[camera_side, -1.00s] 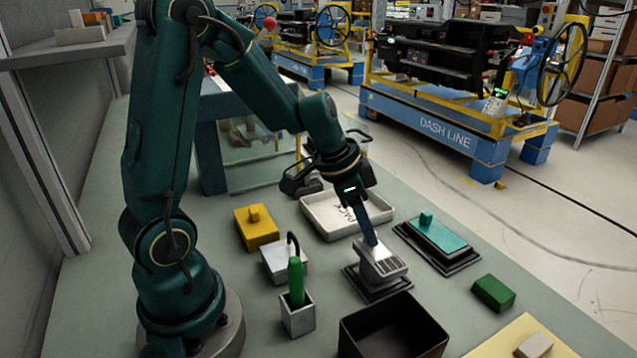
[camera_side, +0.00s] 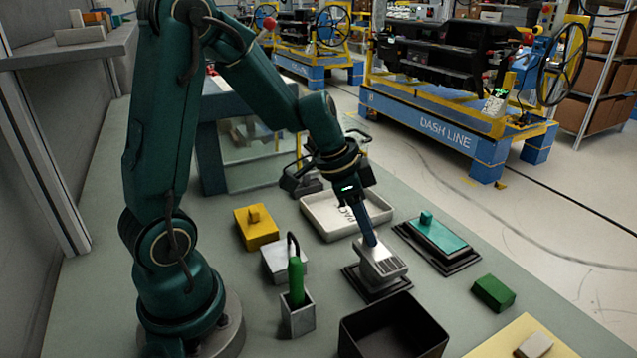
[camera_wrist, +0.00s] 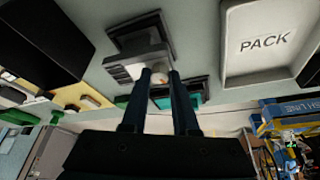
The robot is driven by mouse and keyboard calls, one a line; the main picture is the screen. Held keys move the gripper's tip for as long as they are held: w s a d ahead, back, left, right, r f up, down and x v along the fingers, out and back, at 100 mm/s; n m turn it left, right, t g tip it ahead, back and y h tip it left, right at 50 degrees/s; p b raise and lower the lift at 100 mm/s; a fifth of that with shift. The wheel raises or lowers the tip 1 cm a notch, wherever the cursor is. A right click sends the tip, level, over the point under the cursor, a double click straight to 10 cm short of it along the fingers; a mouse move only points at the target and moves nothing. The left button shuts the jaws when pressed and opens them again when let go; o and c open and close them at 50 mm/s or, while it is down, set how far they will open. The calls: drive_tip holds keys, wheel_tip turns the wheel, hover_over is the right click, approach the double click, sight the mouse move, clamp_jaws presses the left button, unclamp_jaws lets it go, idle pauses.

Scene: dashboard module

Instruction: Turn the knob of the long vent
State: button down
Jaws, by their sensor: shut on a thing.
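A pale grey slatted vent (camera_side: 383,268) sits on a dark stepped base in the middle of the bench. It also shows at the upper left of the wrist view (camera_wrist: 130,67). My gripper (camera_side: 374,241) reaches down to the far end of this vent. In the wrist view the two dark fingers of my gripper (camera_wrist: 159,76) are shut on a small pale knob at the vent's end. The fingers cover most of the knob, so its angle cannot be told.
A teal block on a black base (camera_side: 440,239) stands close on the right. A white PACK tray (camera_side: 318,228) lies behind, a black bin (camera_side: 394,330) in front. A grey block (camera_side: 284,262), green-handled tool (camera_side: 296,280) and yellow block (camera_side: 257,232) stand left; a green block (camera_side: 493,292) lies right.

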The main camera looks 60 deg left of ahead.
drive_tip(key=shift+m+h, duration=0.3)
drive_tip(key=shift+m, duration=0.3)
idle(1.3)
idle(0.7)
drive_tip(key=c, duration=0.7)
unclamp_jaws()
drive_tip(key=shift+o, duration=0.2)
drive_tip(key=shift+v, duration=2.6)
drive_tip(key=shift+w, duration=0.1)
